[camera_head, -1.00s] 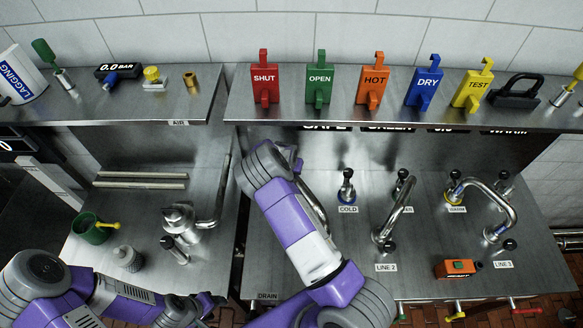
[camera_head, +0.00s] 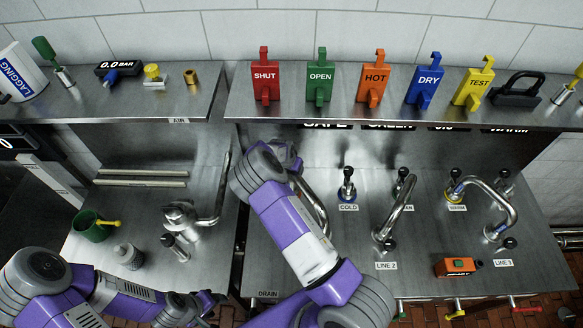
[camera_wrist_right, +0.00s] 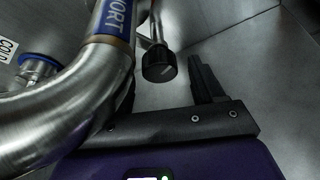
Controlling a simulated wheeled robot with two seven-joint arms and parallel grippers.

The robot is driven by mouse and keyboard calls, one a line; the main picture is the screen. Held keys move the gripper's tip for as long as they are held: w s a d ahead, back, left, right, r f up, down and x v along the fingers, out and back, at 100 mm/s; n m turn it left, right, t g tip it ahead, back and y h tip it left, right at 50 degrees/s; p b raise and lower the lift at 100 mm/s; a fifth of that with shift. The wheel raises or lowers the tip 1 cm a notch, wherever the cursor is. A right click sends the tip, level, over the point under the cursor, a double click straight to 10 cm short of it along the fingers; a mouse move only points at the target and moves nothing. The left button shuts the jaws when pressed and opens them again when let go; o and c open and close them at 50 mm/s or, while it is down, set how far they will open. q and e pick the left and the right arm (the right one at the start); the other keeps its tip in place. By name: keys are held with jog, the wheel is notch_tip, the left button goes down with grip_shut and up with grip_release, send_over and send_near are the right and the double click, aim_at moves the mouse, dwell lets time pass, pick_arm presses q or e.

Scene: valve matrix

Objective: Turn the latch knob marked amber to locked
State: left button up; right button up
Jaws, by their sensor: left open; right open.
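My left gripper (camera_head: 205,304) is open and empty at the front left.
Curved steel pipes (camera_head: 399,212) rise from the panel. The COLD knob (camera_head: 348,185) has a blue collar. An orange box (camera_head: 456,266) lies near the front. Coloured tags, such as the red SHUT tag (camera_head: 265,82), stand on the shelf above. A green mug (camera_head: 92,228) stands left.

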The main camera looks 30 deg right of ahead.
jog(key=v, duration=0.7)
jog(key=shift+r+b, duration=0.3)
jog(key=shift+r, duration=0.05)
jog(key=shift+s, duration=0.1)
